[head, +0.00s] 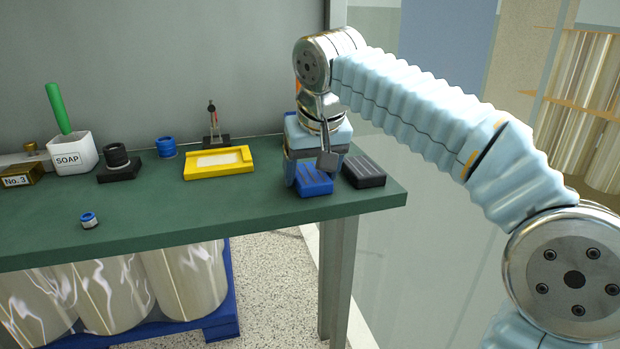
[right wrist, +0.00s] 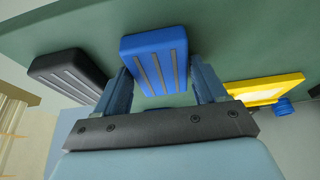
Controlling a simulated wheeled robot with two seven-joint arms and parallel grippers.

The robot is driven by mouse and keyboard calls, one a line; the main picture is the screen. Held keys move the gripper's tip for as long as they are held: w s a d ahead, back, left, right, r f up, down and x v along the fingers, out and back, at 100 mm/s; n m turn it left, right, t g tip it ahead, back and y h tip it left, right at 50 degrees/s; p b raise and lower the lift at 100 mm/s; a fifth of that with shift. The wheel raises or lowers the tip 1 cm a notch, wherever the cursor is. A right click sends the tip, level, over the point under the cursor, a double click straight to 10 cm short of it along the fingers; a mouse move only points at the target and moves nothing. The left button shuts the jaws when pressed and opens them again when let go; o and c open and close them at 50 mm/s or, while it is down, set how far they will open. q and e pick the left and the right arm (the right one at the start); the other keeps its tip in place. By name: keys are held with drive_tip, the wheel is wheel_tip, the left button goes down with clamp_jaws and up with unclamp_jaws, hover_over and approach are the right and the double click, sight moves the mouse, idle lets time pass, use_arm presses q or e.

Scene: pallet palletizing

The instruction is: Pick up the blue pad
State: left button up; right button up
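The blue pad (head: 314,184), a block with grey stripes on top, lies on the green table near its right end. In the right wrist view the blue pad (right wrist: 155,58) shows between the two fingers. My right gripper (head: 318,165) reaches down over the pad from above. Its fingers (right wrist: 160,75) stand apart on either side of the near part of the pad, with a narrow gap visible at the right finger. Finger contact is not clear. My left gripper is not in view.
A black pad (head: 364,171) lies close to the right of the blue pad, and it shows at left in the wrist view (right wrist: 68,72). A yellow tray (head: 219,172) sits to the left. The table's front edge and right end are near.

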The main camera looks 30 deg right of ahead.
drive_tip(key=c, duration=0.6)
drive_tip(key=shift+c, duration=0.2)
